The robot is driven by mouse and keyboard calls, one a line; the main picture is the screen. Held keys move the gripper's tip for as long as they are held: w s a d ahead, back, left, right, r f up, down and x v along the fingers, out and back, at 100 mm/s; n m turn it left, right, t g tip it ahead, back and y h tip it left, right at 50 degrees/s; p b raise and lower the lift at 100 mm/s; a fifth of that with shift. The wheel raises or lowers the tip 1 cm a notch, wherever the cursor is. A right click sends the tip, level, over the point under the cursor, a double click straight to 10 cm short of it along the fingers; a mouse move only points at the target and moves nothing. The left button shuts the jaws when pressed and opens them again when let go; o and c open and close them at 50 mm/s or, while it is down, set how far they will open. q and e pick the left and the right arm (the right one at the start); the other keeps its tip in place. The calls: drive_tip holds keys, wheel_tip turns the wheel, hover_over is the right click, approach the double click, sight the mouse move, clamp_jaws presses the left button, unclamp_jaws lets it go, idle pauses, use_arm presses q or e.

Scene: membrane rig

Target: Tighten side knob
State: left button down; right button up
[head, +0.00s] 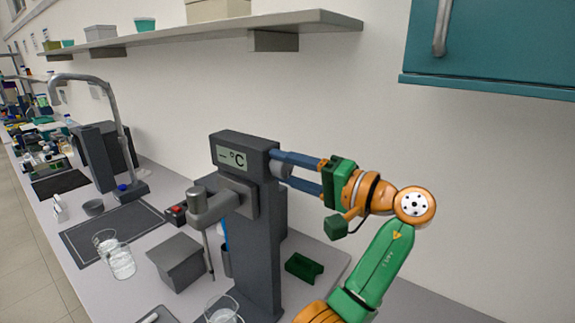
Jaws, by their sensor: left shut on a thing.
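The membrane rig (262,250) is a dark grey upright column with a display (231,157) reading "– °C" on its head. A grey round side knob (279,169) sticks out from the right side of the head. My left gripper (278,168) reaches it from the right, its two blue fingers above and below the knob, shut on it. The knob's far side is hidden. A grey clamp arm (212,207) with a thin rod hanging down is on the rig's front left. My right gripper is not in view.
A grey box (178,262), glass beakers (121,262) and a red-black device (177,213) stand left of the rig. A green block (304,267) lies to its right. A sink tap (115,105) is further left. A shelf (200,36) and teal cabinet (490,45) hang above.

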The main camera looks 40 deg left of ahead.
use_arm(q)
drive_tip(key=shift+m, duration=0.5)
drive_tip(key=shift+c, duration=1.5)
unclamp_jaws()
drive_tip(key=shift+w+d+f+b, duration=0.1)
drive_tip(key=shift+d+f+b, duration=0.05)
drive_tip(key=shift+d+b, duration=0.45)
drive_tip(key=shift+w+d+f+b, duration=0.15)
drive_tip(key=shift+d+b, duration=0.2)
drive_tip(key=shift+d, duration=0.3)
drive_tip(key=d, duration=0.4)
drive_tip(key=shift+w+d+r+b, duration=0.15)
drive_tip(key=shift+d+r+b, duration=0.15)
drive_tip(key=shift+b, duration=0.1)
drive_tip(key=shift+a, duration=0.2)
